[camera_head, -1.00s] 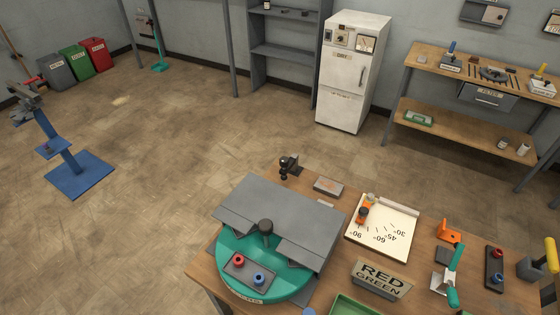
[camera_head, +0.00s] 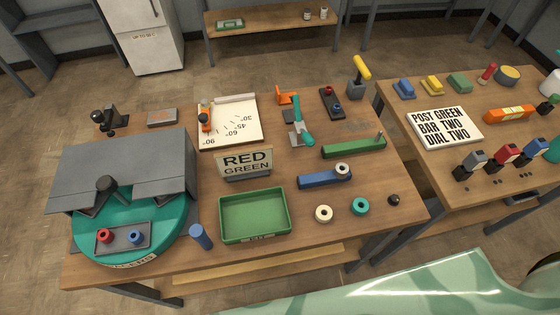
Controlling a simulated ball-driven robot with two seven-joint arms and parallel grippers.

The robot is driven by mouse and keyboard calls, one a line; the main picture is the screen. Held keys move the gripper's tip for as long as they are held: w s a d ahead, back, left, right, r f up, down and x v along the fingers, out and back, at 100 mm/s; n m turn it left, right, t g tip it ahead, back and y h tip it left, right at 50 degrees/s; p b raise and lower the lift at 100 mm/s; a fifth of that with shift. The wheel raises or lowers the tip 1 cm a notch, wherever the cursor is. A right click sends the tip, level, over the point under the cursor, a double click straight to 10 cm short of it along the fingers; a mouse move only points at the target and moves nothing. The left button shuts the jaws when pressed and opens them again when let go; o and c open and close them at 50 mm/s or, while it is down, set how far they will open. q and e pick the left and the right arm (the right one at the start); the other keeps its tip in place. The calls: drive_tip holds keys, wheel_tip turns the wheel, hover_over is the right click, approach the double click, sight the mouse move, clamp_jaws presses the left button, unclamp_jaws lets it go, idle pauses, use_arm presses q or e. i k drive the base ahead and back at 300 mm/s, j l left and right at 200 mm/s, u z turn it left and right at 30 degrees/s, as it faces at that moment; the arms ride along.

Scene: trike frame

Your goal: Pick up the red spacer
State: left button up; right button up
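A red spacer (camera_head: 103,236), a short ring shape, stands on a dark grey tray (camera_head: 122,246) at the left. A blue spacer (camera_head: 135,237) stands beside it, to its right. The tray lies on the teal turntable (camera_head: 170,247), on the exposed front part below a grey cover (camera_head: 155,175). A smaller red ring-like piece (camera_head: 325,90) and a blue one (camera_head: 335,107) sit on a dark plate (camera_head: 332,101) at the back of the table. Neither of my grippers is in view.
A sign reading "RED GREEN" (camera_head: 246,162) stands behind an empty green tray (camera_head: 254,216). A blue cylinder (camera_head: 201,237) stands between turntable and tray. A cream ring (camera_head: 323,213) and a teal ring (camera_head: 360,206) lie right of the tray. A second table (camera_head: 470,185) stands at right.

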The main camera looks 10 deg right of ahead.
sight(105, 236)
drive_tip(key=u, duration=1.35)
